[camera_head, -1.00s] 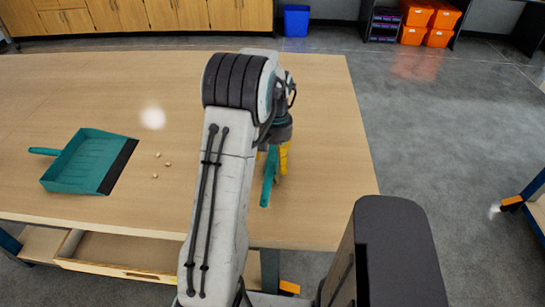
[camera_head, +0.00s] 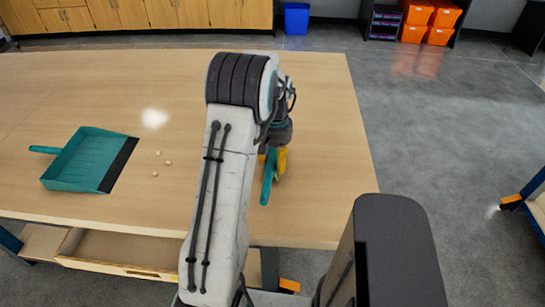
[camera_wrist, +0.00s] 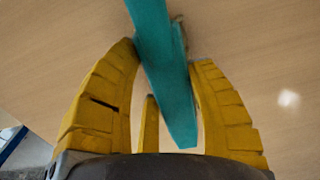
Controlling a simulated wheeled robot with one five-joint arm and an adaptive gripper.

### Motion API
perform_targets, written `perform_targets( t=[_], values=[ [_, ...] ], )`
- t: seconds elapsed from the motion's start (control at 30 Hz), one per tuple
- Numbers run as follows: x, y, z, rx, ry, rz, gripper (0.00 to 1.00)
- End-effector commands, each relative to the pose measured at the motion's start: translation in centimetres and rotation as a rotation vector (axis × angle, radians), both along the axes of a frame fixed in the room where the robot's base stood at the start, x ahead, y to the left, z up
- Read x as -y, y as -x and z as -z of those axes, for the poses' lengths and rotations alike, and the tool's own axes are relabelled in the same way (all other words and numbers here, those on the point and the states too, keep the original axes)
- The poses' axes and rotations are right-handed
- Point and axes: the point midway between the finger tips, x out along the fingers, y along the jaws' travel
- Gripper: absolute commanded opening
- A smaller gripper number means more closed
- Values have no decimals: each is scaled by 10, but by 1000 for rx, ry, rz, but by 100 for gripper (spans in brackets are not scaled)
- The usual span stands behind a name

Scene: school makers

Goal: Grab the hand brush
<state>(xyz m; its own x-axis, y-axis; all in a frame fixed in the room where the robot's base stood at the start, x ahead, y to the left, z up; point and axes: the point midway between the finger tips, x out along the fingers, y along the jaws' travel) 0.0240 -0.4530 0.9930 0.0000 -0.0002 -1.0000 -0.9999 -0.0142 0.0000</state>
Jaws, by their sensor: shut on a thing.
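The teal hand brush (camera_head: 269,177) is at the right part of the wooden table, partly hidden by my arm in the head view. In the wrist view its teal handle (camera_wrist: 165,65) runs between the yellow fingers of my gripper (camera_wrist: 165,75). The fingers are shut on it. My gripper also shows in the head view (camera_head: 276,160), low at the table top. A strip of bristles shows beside the handle in the wrist view. I cannot tell whether the brush touches the table.
A teal dustpan (camera_head: 85,162) lies on the left of the table (camera_head: 120,90), with several small crumbs (camera_head: 157,174) to its right. A drawer (camera_head: 115,255) stands open below the front edge. Grey floor lies right of the table.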

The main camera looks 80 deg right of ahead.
Motion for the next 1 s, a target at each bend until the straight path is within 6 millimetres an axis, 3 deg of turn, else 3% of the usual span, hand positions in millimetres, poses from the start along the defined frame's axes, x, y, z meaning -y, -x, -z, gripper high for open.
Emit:
perform_targets(
  t=[0.23, 0.67, 0.93, 1.0],
  values=[
    [0, 0, 0, 0, 0, 0, 14],
    [1, 0, -7, 0, 4, 0, 13],
    [1, 0, -41, -1, 7, 0, 13],
    [7, 14, -48, -1, 6, 5, 13]
  ],
)
